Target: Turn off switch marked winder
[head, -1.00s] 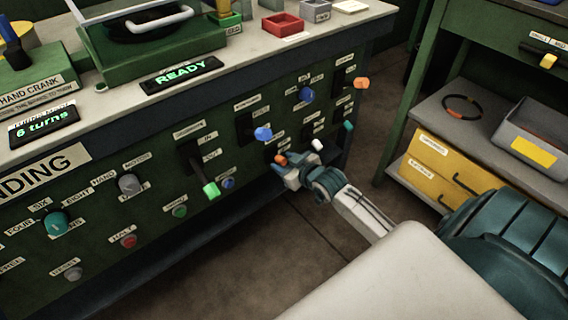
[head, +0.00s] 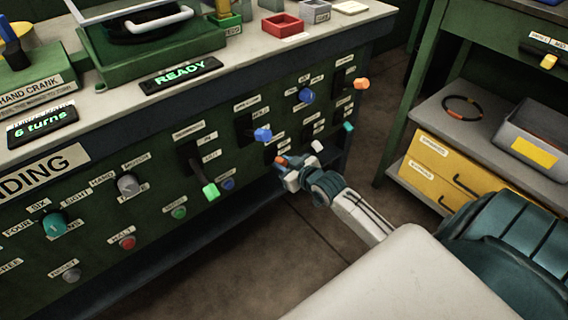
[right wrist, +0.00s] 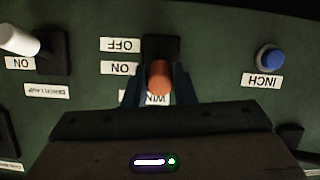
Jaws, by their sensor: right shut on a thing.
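The orange-tipped lever switch (right wrist: 159,77) is in the middle of the right wrist view, which shows the panel upside down. Its ON and OFF labels (right wrist: 120,45) are beside it. A label starting "WIN" (right wrist: 157,99) is partly hidden behind the handle and my gripper. The orange tip lies on the ON side in this view. My right gripper (right wrist: 159,92) is shut on the lever, one finger on each side. In the head view, my right gripper (head: 284,167) is at the panel's lower right, around the orange tip (head: 281,160). My left gripper is not in view.
A white-tipped bench lamp switch (right wrist: 20,40) and a blue INCH button (right wrist: 270,56) flank the lever. Blue (head: 263,134), green (head: 210,191) and teal (head: 348,127) levers are nearby. A shelf with yellow drawers (head: 440,165) stands right. The floor before the panel is clear.

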